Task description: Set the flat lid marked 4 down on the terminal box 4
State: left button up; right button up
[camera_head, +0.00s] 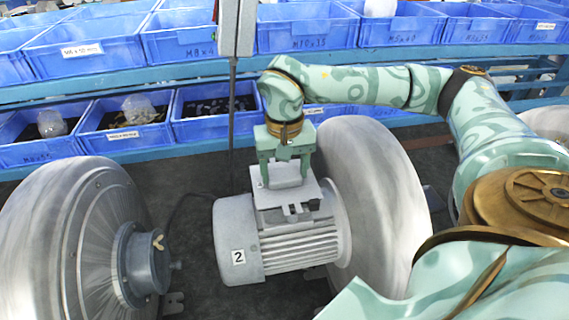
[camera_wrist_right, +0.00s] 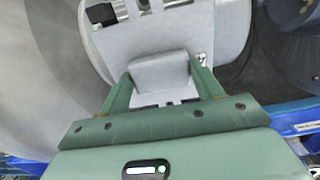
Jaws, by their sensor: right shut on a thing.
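My right gripper (camera_head: 286,178) is above the motor (camera_head: 290,245) in the middle, pointing down. In the wrist view its two fingers (camera_wrist_right: 165,88) are shut on the raised grey block of a flat light-grey lid (camera_wrist_right: 185,35). The lid also shows in the head view (camera_head: 328,190), over the grey terminal box (camera_head: 295,212) on top of the motor. I cannot tell whether lid and box touch. Dark parts show past the lid's far edge in the wrist view. The motor's label reads 2; I cannot read a 4 anywhere. My left gripper is out of view.
A large round blower housing (camera_head: 375,190) stands against the motor's right side. Another housing (camera_head: 75,240) with a grey hub stands at left. Blue bins (camera_head: 85,48) fill the racks at the back.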

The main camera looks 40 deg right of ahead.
aim_at(284, 175)
jog(key=shift+f, duration=0.25)
jog(key=o, duration=1.1)
notch_tip(284, 175, up, 16)
jog(key=shift+r+p, duration=0.15)
jog(key=shift+p, duration=0.3)
